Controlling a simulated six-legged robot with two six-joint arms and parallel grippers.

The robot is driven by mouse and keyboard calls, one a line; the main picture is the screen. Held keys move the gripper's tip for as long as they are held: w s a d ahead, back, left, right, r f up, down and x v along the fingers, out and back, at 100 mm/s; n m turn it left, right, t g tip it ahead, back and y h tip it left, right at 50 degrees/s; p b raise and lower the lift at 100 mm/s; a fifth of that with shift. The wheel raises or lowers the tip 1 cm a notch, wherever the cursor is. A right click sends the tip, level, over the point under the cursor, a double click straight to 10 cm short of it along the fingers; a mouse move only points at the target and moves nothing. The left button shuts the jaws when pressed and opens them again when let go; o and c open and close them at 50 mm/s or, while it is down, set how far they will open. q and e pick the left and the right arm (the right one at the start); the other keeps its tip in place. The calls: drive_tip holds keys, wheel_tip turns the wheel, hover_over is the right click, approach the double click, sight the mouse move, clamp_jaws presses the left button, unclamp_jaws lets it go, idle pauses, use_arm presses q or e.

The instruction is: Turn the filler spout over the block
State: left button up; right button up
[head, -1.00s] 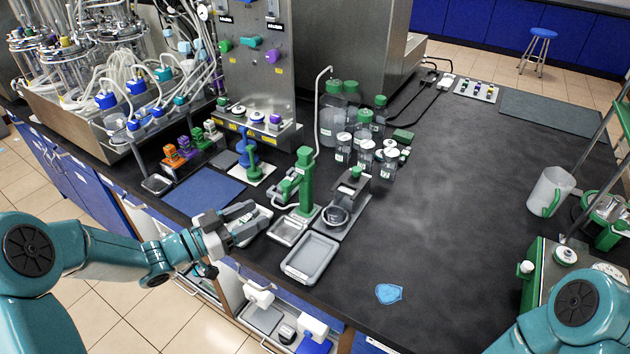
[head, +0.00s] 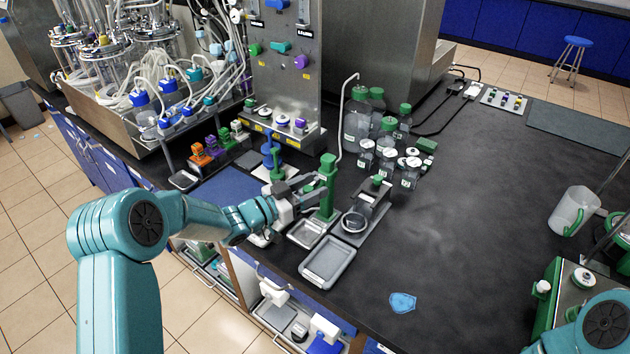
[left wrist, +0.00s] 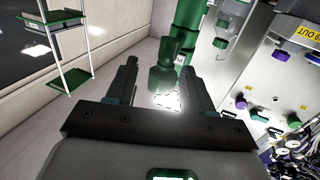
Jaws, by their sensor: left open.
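The filler is a green post (head: 328,190) standing on the black bench. In the left wrist view the post (left wrist: 189,22) rises just beyond the fingers, and its green spout (left wrist: 164,76) shows between them. My left gripper (head: 312,191) is at the left side of the post, its fingers open around the spout. The left wrist view shows the two fingers (left wrist: 160,74) apart, with no clear contact on the spout. A grey fixture (head: 372,205) with a round dish stands right of the post; I cannot tell whether this is the block. My right gripper is out of view.
A grey tray (head: 328,262) and a smaller tray (head: 306,233) lie in front of the post. Several green-capped bottles (head: 357,112) stand behind it. A tall steel panel (head: 285,70) is at the back left. The bench to the right is mostly clear.

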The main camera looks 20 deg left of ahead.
use_arm(q)
drive_tip(key=shift+w+d, duration=0.4)
drive_tip(key=shift+w, duration=0.15)
